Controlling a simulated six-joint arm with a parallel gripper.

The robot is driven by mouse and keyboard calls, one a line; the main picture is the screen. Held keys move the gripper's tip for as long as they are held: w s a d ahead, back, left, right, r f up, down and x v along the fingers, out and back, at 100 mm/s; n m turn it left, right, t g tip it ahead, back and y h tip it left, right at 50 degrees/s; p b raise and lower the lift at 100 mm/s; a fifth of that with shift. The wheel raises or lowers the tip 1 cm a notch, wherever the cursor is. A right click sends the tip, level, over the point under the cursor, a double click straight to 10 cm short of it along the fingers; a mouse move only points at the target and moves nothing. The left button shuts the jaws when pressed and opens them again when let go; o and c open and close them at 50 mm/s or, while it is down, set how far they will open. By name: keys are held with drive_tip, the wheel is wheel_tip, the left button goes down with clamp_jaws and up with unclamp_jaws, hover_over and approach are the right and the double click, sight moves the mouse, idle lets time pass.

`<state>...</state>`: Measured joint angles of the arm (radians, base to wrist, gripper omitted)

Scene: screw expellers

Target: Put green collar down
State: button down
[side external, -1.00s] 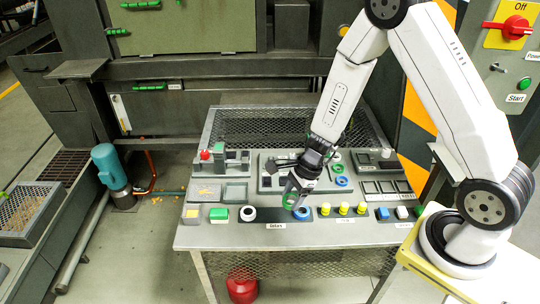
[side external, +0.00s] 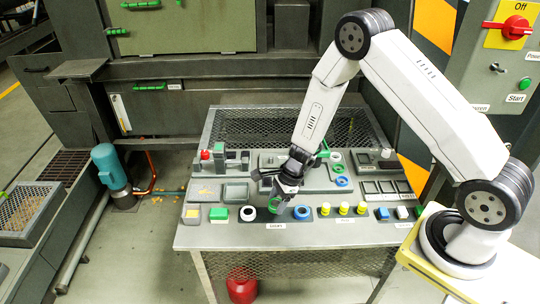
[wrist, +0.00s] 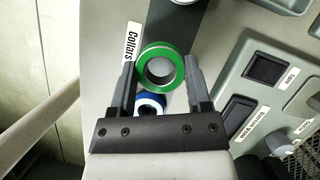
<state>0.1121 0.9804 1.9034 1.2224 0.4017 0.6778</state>
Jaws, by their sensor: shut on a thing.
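The green collar (side external: 274,205) is a ring held between the fingertips of my gripper (side external: 276,203), low over the dark collar strip on the table's front part. In the wrist view my gripper (wrist: 160,75) is shut on the green collar (wrist: 160,48), with a finger on each side. I cannot tell whether the collar touches the strip. A blue collar (side external: 302,212) lies on the strip just to the right; it also shows in the wrist view (wrist: 150,108), partly hidden. A white collar (side external: 248,214) lies to the left.
The label Collars (wrist: 132,45) runs beside the strip. A raised fixture holds another blue ring (side external: 342,182) behind.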

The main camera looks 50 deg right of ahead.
sight(272, 216)
drive_tip(key=shift+w+f, duration=0.1)
drive_tip(key=shift+f, duration=1.5)
drive_tip(key=shift+f, duration=0.15)
unclamp_jaws()
drive_tip(key=shift+v, duration=6.15)
